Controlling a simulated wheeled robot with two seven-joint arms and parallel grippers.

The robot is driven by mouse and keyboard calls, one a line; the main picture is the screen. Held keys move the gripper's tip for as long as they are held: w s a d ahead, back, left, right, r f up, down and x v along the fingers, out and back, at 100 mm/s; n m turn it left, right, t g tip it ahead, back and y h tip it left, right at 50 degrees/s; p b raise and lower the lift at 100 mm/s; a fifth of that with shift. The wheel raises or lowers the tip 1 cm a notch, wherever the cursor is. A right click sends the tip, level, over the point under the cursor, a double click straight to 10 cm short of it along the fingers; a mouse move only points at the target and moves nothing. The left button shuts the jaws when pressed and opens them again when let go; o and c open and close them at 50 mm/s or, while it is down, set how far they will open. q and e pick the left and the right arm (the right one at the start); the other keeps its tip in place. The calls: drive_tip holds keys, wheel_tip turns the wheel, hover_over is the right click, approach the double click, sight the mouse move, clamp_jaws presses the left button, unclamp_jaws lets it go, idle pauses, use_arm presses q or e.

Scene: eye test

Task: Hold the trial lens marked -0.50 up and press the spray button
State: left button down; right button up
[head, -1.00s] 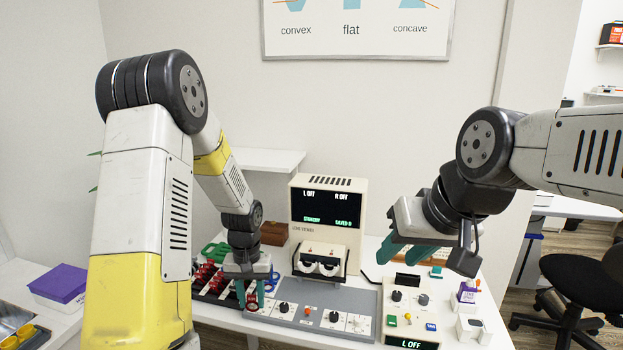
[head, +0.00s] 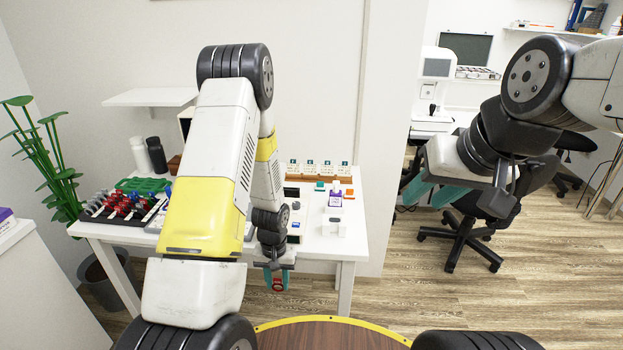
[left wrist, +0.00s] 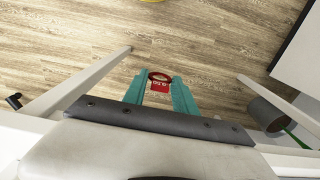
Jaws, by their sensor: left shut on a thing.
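My left gripper (head: 277,287) is shut on a red-rimmed trial lens (head: 278,281), in front of the table's front edge with only floor behind it. In the left wrist view the red lens (left wrist: 160,86) sits between the teal fingertips; its tab has white lettering too small to read. A small bottle with a purple label (head: 335,200) stands upright on the table's right part, behind a white block-like device (head: 335,228). I cannot tell which part is the spray button. My right gripper (head: 431,193) is open and empty, right of the table.
The white table (head: 347,250) holds a black rack of red and blue lenses (head: 98,214) at left and a wooden card holder (head: 318,178) at the back. My left arm hides the table's middle. An office chair (head: 470,235) stands at right. A plant (head: 60,170) stands left.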

use_arm(q)
drive_tip(key=shift+w+r+n, duration=0.15)
drive_tip(key=shift+r+n, duration=0.2)
drive_tip(key=shift+n, duration=0.35)
drive_tip(key=w+d+r+n+t+h, duration=0.1)
drive_tip(key=w+d+r+n+h, duration=0.25)
drive_tip(key=r+n, duration=0.6)
drive_tip(key=w+d+r+n+t+h, duration=0.15)
drive_tip(key=w+d+r+n, duration=0.35)
drive_tip(key=n, duration=0.8)
drive_tip(key=w+d+r+n+h, duration=0.35)
drive_tip(key=r+n, duration=0.45)
drive_tip(key=n, duration=0.3)
wheel_tip(320, 180, down, 7)
drive_tip(key=w, duration=0.2)
drive_tip(key=shift+a+r, duration=0.15)
drive_tip(key=shift+a, duration=0.2)
use_arm(e)
drive_tip(key=shift+c, duration=0.3)
